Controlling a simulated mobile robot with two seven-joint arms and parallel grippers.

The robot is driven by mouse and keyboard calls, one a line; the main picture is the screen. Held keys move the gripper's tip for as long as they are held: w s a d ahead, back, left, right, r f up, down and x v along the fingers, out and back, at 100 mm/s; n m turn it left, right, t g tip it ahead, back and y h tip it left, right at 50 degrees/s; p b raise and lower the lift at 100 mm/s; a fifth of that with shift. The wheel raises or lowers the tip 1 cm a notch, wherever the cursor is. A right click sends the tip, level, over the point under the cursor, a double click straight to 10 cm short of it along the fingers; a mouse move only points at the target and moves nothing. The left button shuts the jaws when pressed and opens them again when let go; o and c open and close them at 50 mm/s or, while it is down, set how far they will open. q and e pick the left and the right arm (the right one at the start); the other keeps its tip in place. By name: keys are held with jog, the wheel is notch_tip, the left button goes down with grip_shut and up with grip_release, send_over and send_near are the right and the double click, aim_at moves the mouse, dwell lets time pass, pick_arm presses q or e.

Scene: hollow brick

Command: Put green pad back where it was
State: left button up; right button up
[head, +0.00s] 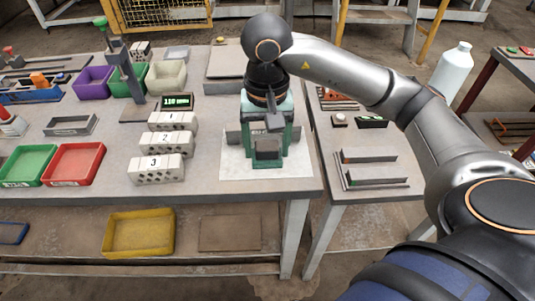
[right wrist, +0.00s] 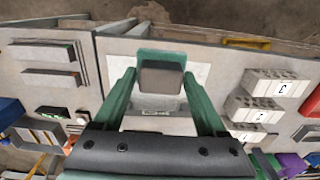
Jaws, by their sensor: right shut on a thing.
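My right gripper (head: 274,122) points down over a white sheet (head: 233,168) at the right end of the workbench. In the right wrist view the green piece (right wrist: 160,56) lies behind the grey block (right wrist: 160,78), between the tops of the uprights. I cannot tell whether it touches the sheet. My left gripper is not in view.
Hollow bricks numbered 1 (head: 172,121), 2 (head: 166,144) and 3 (head: 156,169) stand left of the sheet, below a small display (head: 177,101). A red tray (head: 73,163) and a green tray (head: 27,165) are farther left. A side table (head: 375,190) stands to the right across a gap.

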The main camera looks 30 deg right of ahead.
jog(key=w+d+f, duration=0.1)
jog(key=w+f, duration=0.1)
jog(key=f, duration=0.1)
jog(key=w+d+f, duration=0.1)
jog(key=w+f, duration=0.1)
jog(key=shift+d+f, duration=0.2)
jog(key=shift+d, duration=0.1)
jog(key=shift+w+d+f, duration=0.15)
jog(key=shift+f, duration=0.9)
jog(key=shift+w+d+f, duration=0.1)
jog(key=shift+f, duration=0.95)
jog(key=o, duration=1.2)
jog(key=shift+o, duration=0.2)
jog(key=shift+r, duration=0.1)
jog(key=shift+r+p, duration=0.25)
jog(key=shift+p, duration=0.1)
notch_tip(320, 180, up, 12)
jog(key=shift+f, duration=0.15)
